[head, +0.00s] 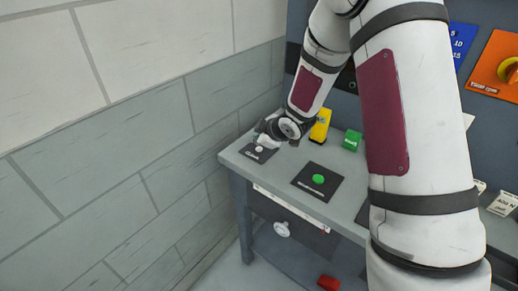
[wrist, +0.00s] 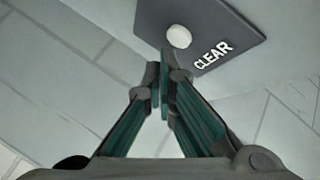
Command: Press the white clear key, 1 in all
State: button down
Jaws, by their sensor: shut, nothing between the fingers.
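The white clear key (head: 259,149) is a small round button on a dark plate at the left end of the grey bench. In the wrist view the white key (wrist: 179,36) sits on its dark plate (wrist: 225,22), beside the word CLEAR. My gripper (wrist: 161,62) is shut and empty, its fingertips just below the key in that picture. In the head view my gripper (head: 266,138) is over the clear plate, close to the key. I cannot tell whether the tips touch it.
A green button (head: 318,179) on a dark plate sits to the right on the bench (head: 285,185). A yellow block (head: 321,124) and a green block (head: 352,140) stand behind. A drawer with a round knob (head: 282,229) is below. A red object (head: 328,282) lies low down. A tiled wall is at left.

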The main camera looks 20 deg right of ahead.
aim_at(257, 150)
jog(key=shift+f, duration=0.35)
jog(key=shift+f+b, duration=0.45)
jog(key=shift+b, duration=0.15)
dwell(0.5)
jog(key=shift+r, duration=0.1)
jog(key=shift+r+p, duration=0.7)
jog(key=shift+r, duration=0.05)
jog(key=shift+r, duration=0.15)
notch_tip(257, 150, up, 4)
jog(key=p, duration=0.3)
jog(key=shift+r+p, duration=0.15)
jog(key=shift+p, duration=0.15)
jog(key=shift+r, duration=0.2)
dwell(0.4)
